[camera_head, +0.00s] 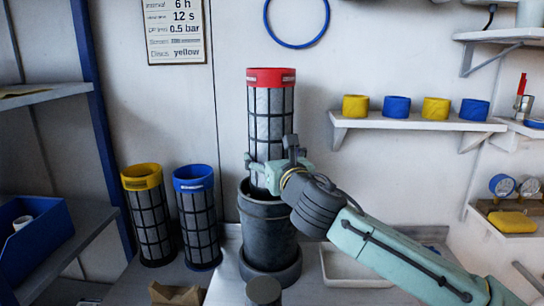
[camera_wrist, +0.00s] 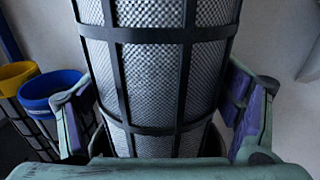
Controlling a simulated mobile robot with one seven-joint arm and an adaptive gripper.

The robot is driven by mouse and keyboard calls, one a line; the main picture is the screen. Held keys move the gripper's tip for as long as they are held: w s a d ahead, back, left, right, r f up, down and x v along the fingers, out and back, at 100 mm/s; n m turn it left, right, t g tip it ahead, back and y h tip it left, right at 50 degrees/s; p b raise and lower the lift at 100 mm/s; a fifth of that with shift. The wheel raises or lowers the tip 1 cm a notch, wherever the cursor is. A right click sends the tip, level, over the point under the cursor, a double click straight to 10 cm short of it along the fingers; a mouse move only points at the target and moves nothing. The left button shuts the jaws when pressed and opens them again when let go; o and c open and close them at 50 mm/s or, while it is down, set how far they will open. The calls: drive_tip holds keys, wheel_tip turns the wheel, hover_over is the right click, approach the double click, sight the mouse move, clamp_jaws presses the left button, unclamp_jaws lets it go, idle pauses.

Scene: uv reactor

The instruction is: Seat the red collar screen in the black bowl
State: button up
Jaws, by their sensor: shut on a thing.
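The red collar screen (camera_head: 270,112) is a tall grey mesh cylinder in a black cage with a red band at its top. It stands upright above the black bowl (camera_head: 268,238), and its lower end is inside the bowl's rim or just behind it; I cannot tell how deep. My gripper (camera_head: 268,172) is shut around the lower part of the screen, just above the bowl. In the wrist view the screen's mesh (camera_wrist: 160,85) fills the middle, between the two fingers (camera_wrist: 165,115). The bowl's inside is hidden.
A yellow collar screen (camera_head: 148,215) and a blue collar screen (camera_head: 197,218) stand left of the bowl. A black cap-like cylinder (camera_head: 263,291) and a brown piece (camera_head: 176,294) are in front. A white tray (camera_head: 350,268) lies right, under my arm. A wall shelf (camera_head: 415,122) holds yellow and blue rings.

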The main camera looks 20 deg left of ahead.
drive_tip(key=shift+f, duration=0.1)
drive_tip(key=shift+f+b, duration=0.35)
drive_tip(key=shift+f+b, duration=1.75)
drive_tip(key=shift+f, duration=0.6)
drive_tip(key=o, duration=1.3)
drive_tip(key=shift+f, duration=0.15)
drive_tip(key=v, duration=1.2)
drive_tip(key=shift+s, duration=0.1)
